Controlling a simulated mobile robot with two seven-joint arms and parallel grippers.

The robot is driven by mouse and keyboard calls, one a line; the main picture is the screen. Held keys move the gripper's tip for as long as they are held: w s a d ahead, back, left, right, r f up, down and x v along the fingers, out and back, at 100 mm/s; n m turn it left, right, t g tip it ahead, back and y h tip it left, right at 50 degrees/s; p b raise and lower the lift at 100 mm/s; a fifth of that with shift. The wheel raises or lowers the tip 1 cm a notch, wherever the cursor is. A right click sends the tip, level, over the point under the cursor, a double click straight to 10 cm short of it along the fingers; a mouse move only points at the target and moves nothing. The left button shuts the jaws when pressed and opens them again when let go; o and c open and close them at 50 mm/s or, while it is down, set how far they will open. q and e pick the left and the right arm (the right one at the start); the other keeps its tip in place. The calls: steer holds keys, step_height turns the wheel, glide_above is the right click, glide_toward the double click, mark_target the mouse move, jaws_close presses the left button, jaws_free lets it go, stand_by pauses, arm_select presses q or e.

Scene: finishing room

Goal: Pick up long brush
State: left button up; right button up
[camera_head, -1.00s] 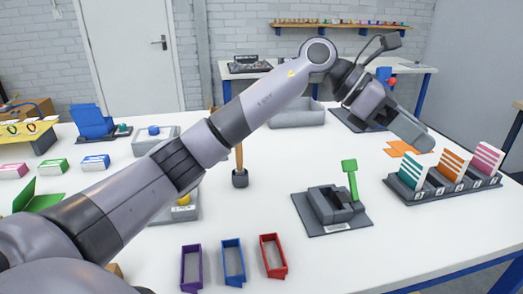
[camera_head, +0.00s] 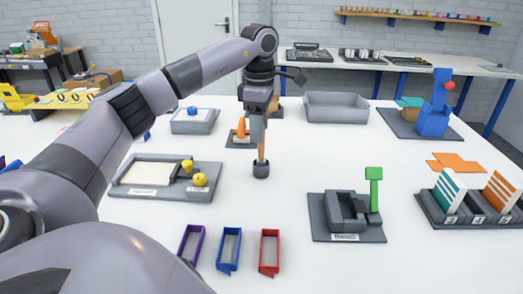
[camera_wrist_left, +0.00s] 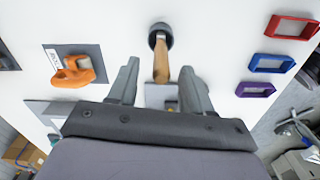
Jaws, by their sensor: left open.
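The long brush (camera_head: 262,150) has a wooden handle and stands upright in a small dark round cup (camera_head: 261,171) near the middle of the white table. My left gripper (camera_head: 258,137) points down over it and hides the upper part of the handle. In the left wrist view the handle (camera_wrist_left: 161,68) rises between the two parted fingers (camera_wrist_left: 158,76), with a gap on each side, and the cup (camera_wrist_left: 160,37) lies beyond the fingertips. The left gripper is open and empty. My right gripper is not in view.
A grey tray with yellow knobs (camera_head: 132,189) is left of the cup, and an orange item (camera_head: 241,129) stands behind it. Purple, blue and red frames (camera_head: 269,252) lie in front. A grey fixture with a green lever (camera_head: 373,188) is to the right. Table around the cup is clear.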

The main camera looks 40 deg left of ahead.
arm_select(q)
steer(key=f, duration=0.5)
steer(key=shift+w+d+f, duration=0.1)
steer(key=shift+d+f, duration=0.1)
jaws_close()
steer(key=shift+r, duration=0.15)
step_height(320, 180, up, 11)
steer(key=shift+f+p, duration=0.1)
steer(key=shift+p, duration=0.25)
step_height(320, 180, up, 9)
steer(key=p, duration=0.3)
glide_above(262, 160)
steer(key=shift+w+a, duration=0.2)
steer(key=shift+a, duration=0.05)
